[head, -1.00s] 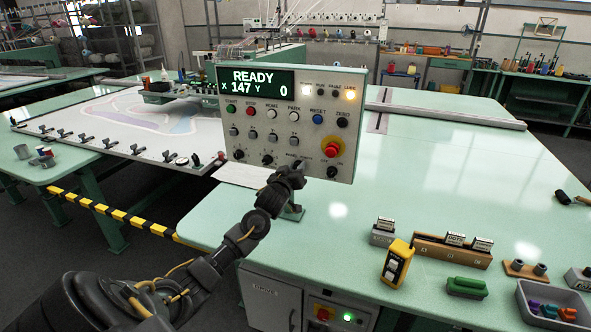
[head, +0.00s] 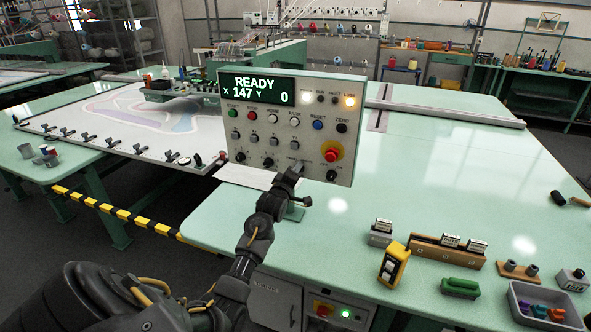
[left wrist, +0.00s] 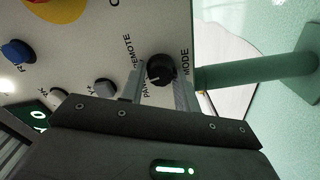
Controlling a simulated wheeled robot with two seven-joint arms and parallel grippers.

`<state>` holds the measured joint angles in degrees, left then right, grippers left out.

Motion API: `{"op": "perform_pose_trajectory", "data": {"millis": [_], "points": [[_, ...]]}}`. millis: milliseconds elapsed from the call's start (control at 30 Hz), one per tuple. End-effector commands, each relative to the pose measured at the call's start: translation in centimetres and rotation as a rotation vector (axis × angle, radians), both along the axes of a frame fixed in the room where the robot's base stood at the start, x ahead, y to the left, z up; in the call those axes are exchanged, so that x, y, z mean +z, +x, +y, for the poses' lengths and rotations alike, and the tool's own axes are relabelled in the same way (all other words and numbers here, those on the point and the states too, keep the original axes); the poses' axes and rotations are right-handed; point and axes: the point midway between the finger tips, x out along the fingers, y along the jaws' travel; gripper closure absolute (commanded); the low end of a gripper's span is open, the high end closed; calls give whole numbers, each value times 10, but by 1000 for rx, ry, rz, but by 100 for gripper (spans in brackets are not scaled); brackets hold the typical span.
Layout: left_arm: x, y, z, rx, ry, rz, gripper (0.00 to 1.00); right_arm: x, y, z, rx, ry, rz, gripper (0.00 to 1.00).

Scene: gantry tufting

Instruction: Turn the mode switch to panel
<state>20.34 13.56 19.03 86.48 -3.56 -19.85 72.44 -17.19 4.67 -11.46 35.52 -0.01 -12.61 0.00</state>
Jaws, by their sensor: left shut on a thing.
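The control panel (head: 252,150) stands upright on the green table and its screen reads READY, X 147, Y 0. The mode switch is a black knob (left wrist: 160,70) at the panel's lower edge, with labels MODE, REMOTE and a partly hidden PAN... beside it. A pale mark on the knob faces the side of the PAN... label. My left gripper (head: 294,170) has its fingers on both sides of the knob, shut on it. In the left wrist view the gripper (left wrist: 160,88) covers part of the label. In the head view the knob is hidden behind the gripper. My right gripper is out of view.
A red emergency button (head: 332,154) and another black knob (head: 331,176) sit right of the gripper. A yellow pendant (head: 393,263), label blocks and a grey bin (head: 545,305) are at the right front. The table's middle is clear.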

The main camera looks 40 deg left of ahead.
Motion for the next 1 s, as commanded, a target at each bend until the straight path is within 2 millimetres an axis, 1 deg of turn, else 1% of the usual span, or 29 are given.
{"op": "perform_pose_trajectory", "data": {"millis": [33,200,500,700,1000], "points": [[1,0,0,0,-44,-12,91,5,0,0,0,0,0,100],[0,0,-1,0,-176,-58,91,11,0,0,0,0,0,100],[-1,0,0,0,-340,-117,91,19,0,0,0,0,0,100],[-2,0,0,0,-395,-136,91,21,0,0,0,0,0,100],[-3,0,0,0,-416,-143,91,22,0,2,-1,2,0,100]]}}
